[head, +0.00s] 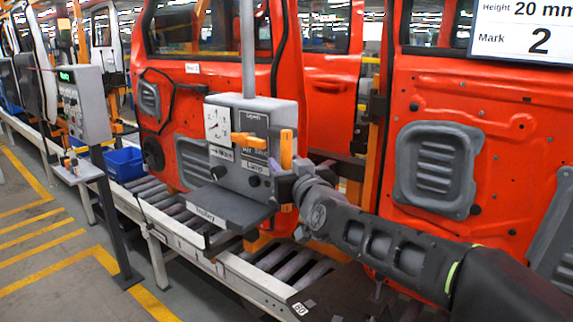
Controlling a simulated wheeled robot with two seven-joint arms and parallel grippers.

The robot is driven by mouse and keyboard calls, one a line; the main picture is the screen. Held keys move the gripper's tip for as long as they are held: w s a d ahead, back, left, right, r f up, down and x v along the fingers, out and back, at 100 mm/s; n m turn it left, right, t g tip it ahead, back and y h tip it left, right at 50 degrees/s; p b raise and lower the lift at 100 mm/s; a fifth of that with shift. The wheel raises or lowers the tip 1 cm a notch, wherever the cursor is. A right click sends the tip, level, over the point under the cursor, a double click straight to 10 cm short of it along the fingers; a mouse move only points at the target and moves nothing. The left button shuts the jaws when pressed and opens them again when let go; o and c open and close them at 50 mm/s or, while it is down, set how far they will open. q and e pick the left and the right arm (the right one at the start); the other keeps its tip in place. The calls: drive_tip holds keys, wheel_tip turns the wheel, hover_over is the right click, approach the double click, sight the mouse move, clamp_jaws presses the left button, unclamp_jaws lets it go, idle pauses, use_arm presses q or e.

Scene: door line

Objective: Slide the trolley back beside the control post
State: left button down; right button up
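The trolley (226,178) is a grey box hanging on a grey pole in front of the red doors. It has a dial, an orange lever (249,141), a small front shelf labelled "Trolley" and an upright orange handle (286,149) on its right side. My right gripper (286,181) comes in from the right and lies across this handle, whose orange shows above and below it. Its fingers are partly hidden, so I cannot tell if they are closed. The control post (84,108) stands well to the left of the trolley. My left gripper is not in view.
A roller conveyor (168,205) runs below the doors. A blue bin (123,164) and a small side table (79,172) stand near the post. A sign (523,30) hangs at the top right. The yellow-marked floor (48,243) at the left is clear.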

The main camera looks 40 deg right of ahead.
clamp_jaws()
idle(1.2)
